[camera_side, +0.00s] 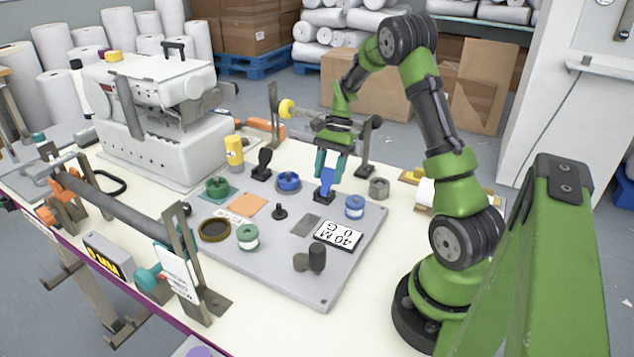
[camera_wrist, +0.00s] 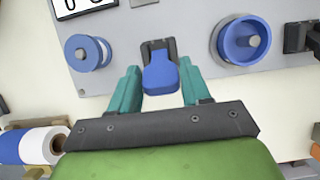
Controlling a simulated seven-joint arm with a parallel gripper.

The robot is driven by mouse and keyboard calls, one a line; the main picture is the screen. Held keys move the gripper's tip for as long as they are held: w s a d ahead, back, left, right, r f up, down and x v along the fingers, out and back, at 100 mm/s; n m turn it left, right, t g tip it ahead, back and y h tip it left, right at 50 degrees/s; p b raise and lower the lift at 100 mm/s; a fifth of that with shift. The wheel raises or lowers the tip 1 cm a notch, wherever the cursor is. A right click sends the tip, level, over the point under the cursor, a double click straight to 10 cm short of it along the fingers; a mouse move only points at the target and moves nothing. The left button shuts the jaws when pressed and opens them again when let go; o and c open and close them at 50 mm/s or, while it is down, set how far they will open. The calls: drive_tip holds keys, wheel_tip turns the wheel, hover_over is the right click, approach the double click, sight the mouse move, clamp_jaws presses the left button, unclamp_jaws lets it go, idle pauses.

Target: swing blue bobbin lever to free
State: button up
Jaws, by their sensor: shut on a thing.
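The blue bobbin lever (camera_side: 327,181) stands on a small black base on the grey plate (camera_side: 278,262), near the plate's far edge. In the wrist view its rounded blue paddle (camera_wrist: 160,78) is at the centre, pointing toward my gripper. My gripper (camera_side: 329,172) is above the lever with its teal fingers pointing down. In the wrist view the gripper (camera_wrist: 160,84) has one finger on each side of the paddle and is shut on it. The lever's pivot is partly hidden. A blue bobbin holder (camera_side: 289,181) sits left of the lever, and a blue-and-white spool (camera_side: 355,207) sits to its right.
A black lever (camera_side: 262,165) stands left of the blue holder. A grey knob (camera_side: 379,187) and an upright bracket (camera_side: 367,150) are close to my gripper. A green holder (camera_side: 217,188), an orange patch (camera_side: 248,206) and a numbered card (camera_side: 338,236) lie on the plate.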

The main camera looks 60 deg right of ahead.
sight(323, 193)
clamp_jaws()
drive_tip(key=shift+a, duration=0.1)
drive_tip(key=h, duration=0.1)
drive_tip(key=a+h, duration=0.1)
drive_tip(key=shift+a+r+h, duration=0.25)
drive_tip(key=shift+r+h, duration=0.05)
drive_tip(key=shift+h, duration=0.1)
drive_tip(key=a+h, duration=0.2)
drive_tip(key=h, duration=0.1)
drive_tip(key=a+h, duration=0.1)
drive_tip(key=h, duration=0.2)
drive_tip(key=shift+a+f+h, duration=0.3)
drive_tip(key=shift+a, duration=0.05)
drive_tip(key=shift+a+f+h, duration=0.3)
drive_tip(key=shift+a+h, duration=0.1)
drive_tip(key=shift+h, duration=0.7)
drive_tip(key=o, duration=1.1)
unclamp_jaws()
drive_tip(key=shift+a+f, duration=0.1)
